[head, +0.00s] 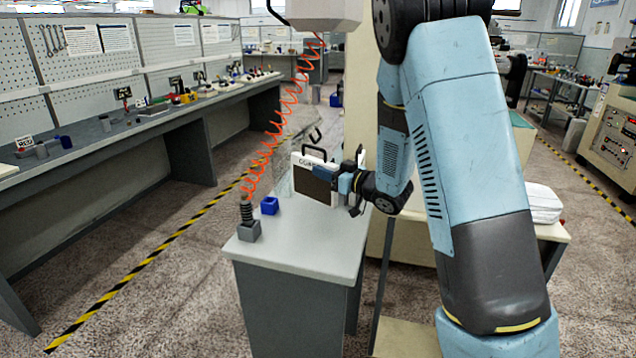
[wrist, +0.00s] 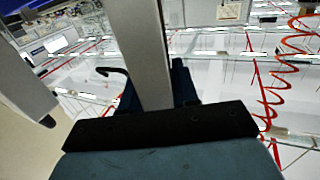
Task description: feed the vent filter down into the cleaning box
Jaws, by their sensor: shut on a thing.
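The vent filter (head: 318,184) is a flat panel with a white frame, printed lettering along its top, a black handle and a dark brown face. It is upright and slightly tilted in the head view, over the small bench. My gripper (head: 347,183) is shut on its right side edge. In the wrist view a grey bar, seemingly the filter's edge (wrist: 146,55), runs up from between the fingers. A clear-walled shape, apparently the cleaning box (head: 283,184), shows left of and behind the filter, mostly hidden. I cannot tell whether the filter's lower edge is inside it.
The small bench (head: 300,245) has a clear front part. A long workbench (head: 150,120) lines the left; a pale cabinet (head: 357,90) stands behind.

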